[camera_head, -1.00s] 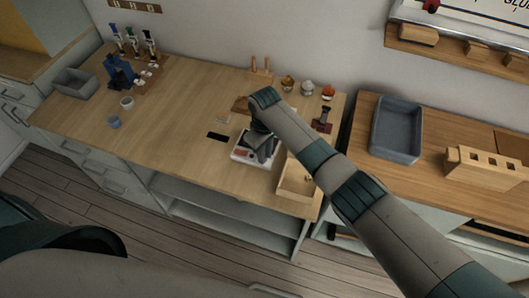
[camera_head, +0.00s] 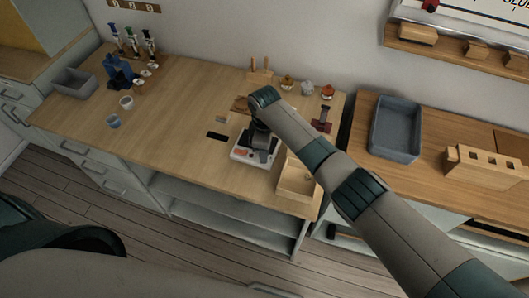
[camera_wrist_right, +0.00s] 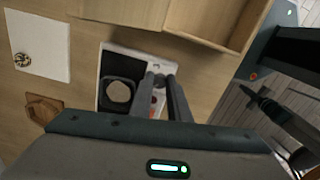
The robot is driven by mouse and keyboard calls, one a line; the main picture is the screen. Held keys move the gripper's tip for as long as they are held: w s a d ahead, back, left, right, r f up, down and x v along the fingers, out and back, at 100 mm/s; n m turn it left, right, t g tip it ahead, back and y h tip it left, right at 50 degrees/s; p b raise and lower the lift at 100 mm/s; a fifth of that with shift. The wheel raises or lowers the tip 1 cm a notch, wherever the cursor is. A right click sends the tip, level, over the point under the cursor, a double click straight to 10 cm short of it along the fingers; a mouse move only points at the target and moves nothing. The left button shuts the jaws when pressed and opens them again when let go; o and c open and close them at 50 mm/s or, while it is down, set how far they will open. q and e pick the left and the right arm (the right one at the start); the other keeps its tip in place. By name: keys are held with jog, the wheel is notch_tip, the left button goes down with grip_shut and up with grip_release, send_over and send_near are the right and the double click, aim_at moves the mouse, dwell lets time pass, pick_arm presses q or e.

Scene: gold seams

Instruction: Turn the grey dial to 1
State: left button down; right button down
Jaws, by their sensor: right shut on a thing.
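A white device (camera_head: 240,155) stands on the wooden table in the head view, partly hidden by my right arm. In the right wrist view the white device (camera_wrist_right: 140,55) has a dark panel with a dark squarish ring around a pale disc, and red marks near the fingers. My right gripper (camera_wrist_right: 160,82) is over the device beside that ring, its fingers close together and shut on the grey dial. The dial is mostly hidden between the fingertips; its pointer and numbers cannot be read. In the head view the right gripper (camera_head: 262,152) points down at the device. My left gripper is not in view.
An open wooden box (camera_head: 296,183) stands just right of the device. A black rectangle (camera_head: 216,136) lies to its left. Small jars (camera_head: 307,87) stand behind, and a dark red-based stand (camera_head: 321,121) is at right.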

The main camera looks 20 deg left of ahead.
jog(key=shift+r, duration=0.1)
jog(key=c, duration=1.7)
grip_release()
jog(key=shift+o, duration=0.2)
notch_tip(320, 180, up, 17)
jog(key=b, duration=0.3)
jog(key=shift+r+b, duration=0.2)
jog(key=shift+b, duration=0.1)
